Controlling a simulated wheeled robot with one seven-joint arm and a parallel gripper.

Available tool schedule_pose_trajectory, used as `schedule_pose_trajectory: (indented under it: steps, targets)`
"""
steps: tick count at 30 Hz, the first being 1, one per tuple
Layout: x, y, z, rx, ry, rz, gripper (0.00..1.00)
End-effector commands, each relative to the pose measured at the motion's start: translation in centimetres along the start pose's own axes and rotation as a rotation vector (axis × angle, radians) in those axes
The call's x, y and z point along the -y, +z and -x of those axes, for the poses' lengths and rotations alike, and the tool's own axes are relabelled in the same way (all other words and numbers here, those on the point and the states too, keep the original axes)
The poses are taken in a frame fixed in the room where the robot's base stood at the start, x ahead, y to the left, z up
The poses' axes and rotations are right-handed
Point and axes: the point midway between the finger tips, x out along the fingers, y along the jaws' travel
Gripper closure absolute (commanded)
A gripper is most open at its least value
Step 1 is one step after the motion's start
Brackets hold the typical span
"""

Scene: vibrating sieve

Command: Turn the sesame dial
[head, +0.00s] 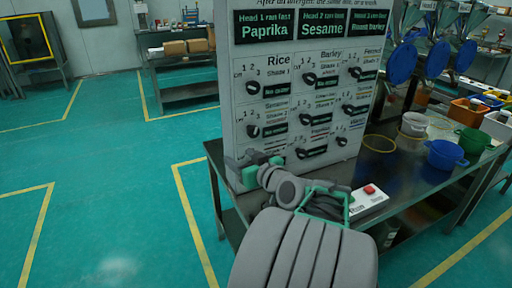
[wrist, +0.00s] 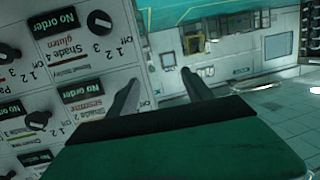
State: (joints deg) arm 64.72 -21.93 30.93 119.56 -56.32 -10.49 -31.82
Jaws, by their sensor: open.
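The upright white dial panel (head: 245,60) stands on a steel bench and carries rows of black dials. One dial in the second row (head: 279,118) has a label above it that may read Sesame, but the print is too small to be sure. My gripper (head: 262,168) is at the panel's lower left edge, apart from that dial. In the wrist view my gripper (wrist: 160,92) is open and empty, its fingers pointing past the panel edge. A cell there reads "Shade 2 sesame", with a black dial (wrist: 38,120) near it; its product name is not readable.
A dark sign (head: 322,25) on the panel reads "Head 2 ran last Sesame". A white box with a red button (head: 369,189) sits on the bench (head: 420,185) right of my arm. Blue and green tubs (head: 445,153) stand farther right. The floor to the left is clear.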

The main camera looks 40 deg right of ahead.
Motion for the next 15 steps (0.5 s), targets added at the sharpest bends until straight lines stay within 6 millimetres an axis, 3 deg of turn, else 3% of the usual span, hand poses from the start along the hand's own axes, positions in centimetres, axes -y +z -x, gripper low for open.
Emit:
schedule_pose_trajectory:
  steps: [1,4,8,15]
  targets:
    - [-3.1,0.0,1.1,-0.071,0.06,-0.011,0.41]
    - [-6.3,-1.4,2.8,-0.171,0.126,-0.013,0.41]
    - [-7.3,-2.3,2.6,-0.203,0.143,-0.011,0.41]
    - [-7.7,-3.3,-1.9,-0.2,0.139,-0.013,0.41]
